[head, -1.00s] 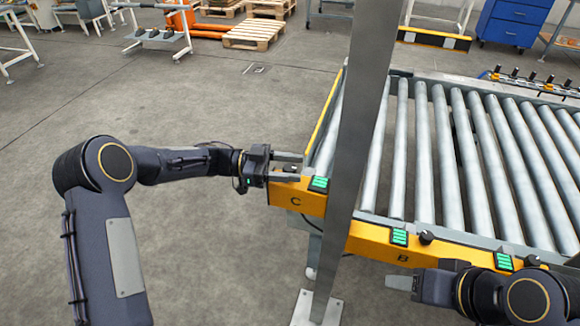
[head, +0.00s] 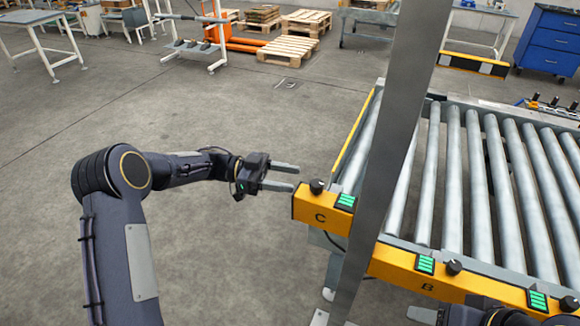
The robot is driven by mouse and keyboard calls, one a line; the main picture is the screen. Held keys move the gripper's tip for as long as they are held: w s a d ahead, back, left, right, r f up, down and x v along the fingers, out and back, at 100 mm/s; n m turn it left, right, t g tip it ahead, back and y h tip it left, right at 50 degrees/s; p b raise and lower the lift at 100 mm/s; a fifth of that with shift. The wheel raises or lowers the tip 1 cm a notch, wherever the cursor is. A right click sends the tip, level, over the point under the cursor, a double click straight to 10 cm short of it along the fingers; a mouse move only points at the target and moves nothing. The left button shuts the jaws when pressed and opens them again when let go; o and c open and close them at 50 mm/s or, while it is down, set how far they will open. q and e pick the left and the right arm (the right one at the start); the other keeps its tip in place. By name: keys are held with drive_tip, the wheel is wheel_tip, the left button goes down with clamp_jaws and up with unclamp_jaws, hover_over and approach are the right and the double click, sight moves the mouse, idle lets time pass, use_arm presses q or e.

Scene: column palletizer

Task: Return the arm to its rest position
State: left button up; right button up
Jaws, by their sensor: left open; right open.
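My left gripper (head: 283,177) is at the picture's middle left, open and empty. Its two fingers point right, towards the corner of the conveyor's yellow front rail (head: 320,216) marked C, and look apart from it. My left arm comes in from the lower left, bent at the elbow. My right gripper (head: 424,315) shows only in part at the bottom edge, below the rail near the letter B. The rest of it and most of my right arm are cut off by the frame.
The roller conveyor (head: 474,190) fills the right side, with green-lit buttons and black knobs on its rail. A grey metal post (head: 391,150) stands in front of it. Wooden pallets (head: 288,48), an orange pallet jack (head: 250,44) and a blue cabinet (head: 552,40) stand farther back. The floor at left is clear.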

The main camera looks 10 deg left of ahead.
use_arm(q)
drive_tip(key=w+a+r+n+t+y, duration=0.2)
drive_tip(key=w+a+r+n+t, duration=0.15)
drive_tip(key=r+t, duration=0.35)
drive_tip(key=w+a+r+n+t+y, duration=0.2)
drive_tip(key=w+a+r+n+t, duration=0.15)
drive_tip(key=r+t, duration=0.35)
drive_tip(key=s+a+r+n+t+y, duration=0.3)
drive_tip(key=a+r+n+t+y, duration=0.1)
drive_tip(key=a+n+y, duration=0.25)
drive_tip(key=s+a+f+n+g+y, duration=0.2)
drive_tip(key=s+f, duration=0.1)
drive_tip(key=s, duration=0.4)
drive_tip(key=s+a+f+n+g+y, duration=0.1)
drive_tip(key=s+a+f+n+y, duration=0.15)
drive_tip(key=s, duration=0.35)
drive_tip(key=s+a+f+n+g+y, duration=0.2)
drive_tip(key=s+a+f+n+y, duration=0.1)
drive_tip(key=s, duration=0.4)
drive_tip(key=s+d+f+g+h, duration=0.2)
drive_tip(key=s+d+f, duration=0.1)
drive_tip(key=s, duration=0.4)
drive_tip(key=s+d+f+g+h+p, duration=0.1)
drive_tip(key=s+d+f+g+h, duration=0.1)
drive_tip(key=s, duration=0.6)
drive_tip(key=d+f+g, duration=0.1)
drive_tip(key=d+f, duration=0.1)
drive_tip(key=d, duration=0.1)
drive_tip(key=shift+s, duration=0.2)
